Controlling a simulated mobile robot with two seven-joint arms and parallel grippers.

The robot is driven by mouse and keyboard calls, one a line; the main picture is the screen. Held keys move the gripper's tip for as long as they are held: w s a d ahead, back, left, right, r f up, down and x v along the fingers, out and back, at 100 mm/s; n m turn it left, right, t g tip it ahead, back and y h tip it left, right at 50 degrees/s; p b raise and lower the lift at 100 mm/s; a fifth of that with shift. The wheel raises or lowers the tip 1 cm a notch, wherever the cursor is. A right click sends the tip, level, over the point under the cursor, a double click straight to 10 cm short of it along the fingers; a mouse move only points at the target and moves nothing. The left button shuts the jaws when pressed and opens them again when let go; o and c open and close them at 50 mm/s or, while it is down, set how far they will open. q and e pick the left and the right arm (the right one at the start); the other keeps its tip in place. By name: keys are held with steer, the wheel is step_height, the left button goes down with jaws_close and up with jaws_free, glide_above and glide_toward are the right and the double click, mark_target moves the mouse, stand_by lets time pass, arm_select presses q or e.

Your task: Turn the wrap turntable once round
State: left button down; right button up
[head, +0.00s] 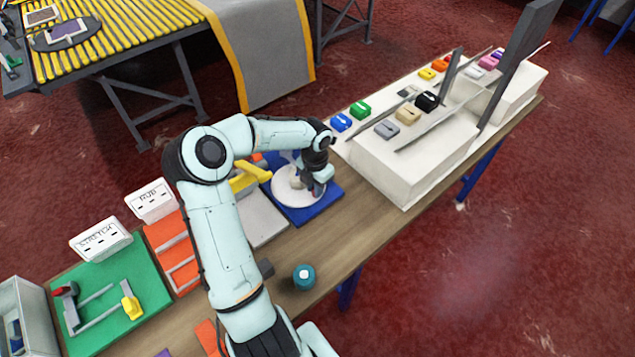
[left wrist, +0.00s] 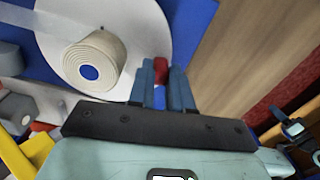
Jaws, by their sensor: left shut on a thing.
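The wrap turntable is a white disc (head: 297,200) on a blue base (head: 329,204) near the middle of the bench. A cream-coloured roll (left wrist: 88,62) with a blue core sits on the disc in the left wrist view, and a clear strip runs from it to the left. My left gripper (head: 318,186) is over the disc's near right side. In the left wrist view its blue fingers (left wrist: 162,85) are closed around a small red peg (left wrist: 161,70) at the disc's edge. The fingers hide most of the peg. My right gripper does not show.
A white stepped stand (head: 410,165) with coloured blocks is right of the turntable. A grey plate (head: 262,222) and a yellow tool (head: 247,178) lie left of it. A teal round item (head: 304,277) stands near the front edge. A green board (head: 110,300) is further left.

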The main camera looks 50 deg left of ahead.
arm_select(q)
steer(key=shift+s+m, duration=0.45)
steer(key=shift+m, duration=0.35)
steer(key=shift+s, duration=0.15)
steer(key=c, duration=1)
jaws_free()
steer(key=shift+c, duration=0.2)
step_height(320, 180, up, 14)
steer(key=shift+f, duration=0.25)
